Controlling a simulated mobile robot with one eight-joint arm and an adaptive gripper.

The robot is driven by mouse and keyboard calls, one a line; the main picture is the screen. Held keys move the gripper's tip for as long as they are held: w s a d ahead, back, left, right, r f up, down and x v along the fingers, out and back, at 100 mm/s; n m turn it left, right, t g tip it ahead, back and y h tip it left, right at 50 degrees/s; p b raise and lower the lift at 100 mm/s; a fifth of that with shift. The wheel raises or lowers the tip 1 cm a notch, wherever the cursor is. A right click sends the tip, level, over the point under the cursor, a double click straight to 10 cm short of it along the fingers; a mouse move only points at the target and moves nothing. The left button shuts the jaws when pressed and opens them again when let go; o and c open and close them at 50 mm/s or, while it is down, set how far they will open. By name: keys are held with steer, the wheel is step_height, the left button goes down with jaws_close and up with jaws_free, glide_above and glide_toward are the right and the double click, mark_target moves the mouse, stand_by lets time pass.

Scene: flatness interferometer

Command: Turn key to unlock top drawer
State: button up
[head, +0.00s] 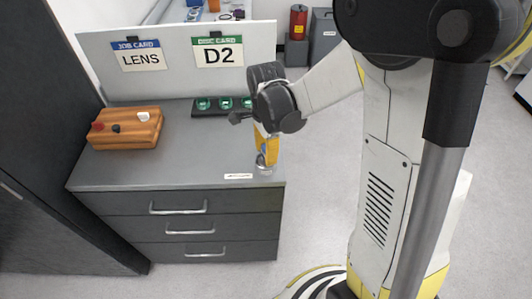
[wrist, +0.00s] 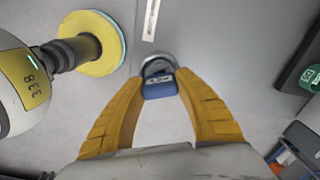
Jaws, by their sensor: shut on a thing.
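My gripper (head: 265,155) reaches down at the front right corner of the grey cabinet top (head: 180,165). In the wrist view its yellow fingers (wrist: 160,84) close on a small blue key head (wrist: 159,86) with a pale label. The key meets a round metal lock (wrist: 160,65), which also shows in the head view (head: 264,169). The key's shaft is hidden, and I cannot tell its turn angle. The top drawer (head: 115,204) is flush with the cabinet front and has a silver handle (head: 178,211).
A wooden block (head: 125,130) with red, black and white knobs sits at the left of the top. A panel (head: 176,60) with LENS and D2 cards stands behind. Floor right of the cabinet is clear.

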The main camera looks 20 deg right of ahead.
steer(key=shift+m, duration=1.8)
steer(key=shift+m+b, duration=0.45)
steer(key=shift+m, duration=0.65)
steer(key=o, duration=1.3)
steer(key=shift+r, duration=0.1)
step_height(320, 180, up, 12)
steer(key=shift+f, duration=0.1)
